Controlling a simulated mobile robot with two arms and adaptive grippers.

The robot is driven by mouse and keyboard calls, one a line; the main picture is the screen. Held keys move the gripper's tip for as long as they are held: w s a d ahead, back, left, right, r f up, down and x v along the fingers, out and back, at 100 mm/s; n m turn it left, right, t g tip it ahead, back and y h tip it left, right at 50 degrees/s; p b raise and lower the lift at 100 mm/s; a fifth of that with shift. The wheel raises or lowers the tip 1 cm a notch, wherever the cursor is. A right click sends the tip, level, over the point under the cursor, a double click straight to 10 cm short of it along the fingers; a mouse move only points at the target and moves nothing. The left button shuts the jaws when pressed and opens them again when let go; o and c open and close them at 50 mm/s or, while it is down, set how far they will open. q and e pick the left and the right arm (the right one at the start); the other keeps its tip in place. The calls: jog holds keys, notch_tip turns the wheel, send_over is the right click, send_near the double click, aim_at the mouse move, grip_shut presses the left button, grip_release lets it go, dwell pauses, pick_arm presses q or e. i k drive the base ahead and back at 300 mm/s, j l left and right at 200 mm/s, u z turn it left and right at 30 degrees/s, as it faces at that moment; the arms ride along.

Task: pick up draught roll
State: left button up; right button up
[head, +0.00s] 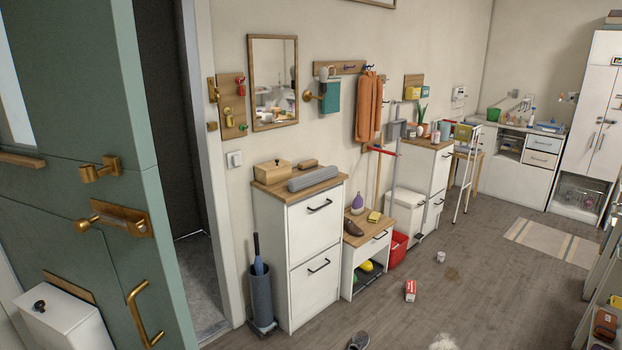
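A long grey roll (315,178), which looks like the draught roll, lies on its side on the wooden top of a white two-drawer cabinet (308,250) against the wall. It lies along the front part of the top, with its near end toward the left. Behind it are a wooden box (272,170) and a small brown brush-like item (308,164). Nothing covers the roll from the front. Neither of my grippers is in view.
A green door (90,200) stands open at the left. A grey umbrella stand (262,298) is beside the cabinet's left side. A low bench (366,240) stands to its right. A red box (410,290), a cup (440,257) and a shoe (358,341) lie on otherwise open floor.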

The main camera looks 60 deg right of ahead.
aim_at(297, 184)
jog(key=z, duration=1.8)
jog(key=i+u, duration=0.25)
jog(key=u, duration=0.15)
jog(key=i+l+u, duration=0.2)
jog(key=u, duration=0.25)
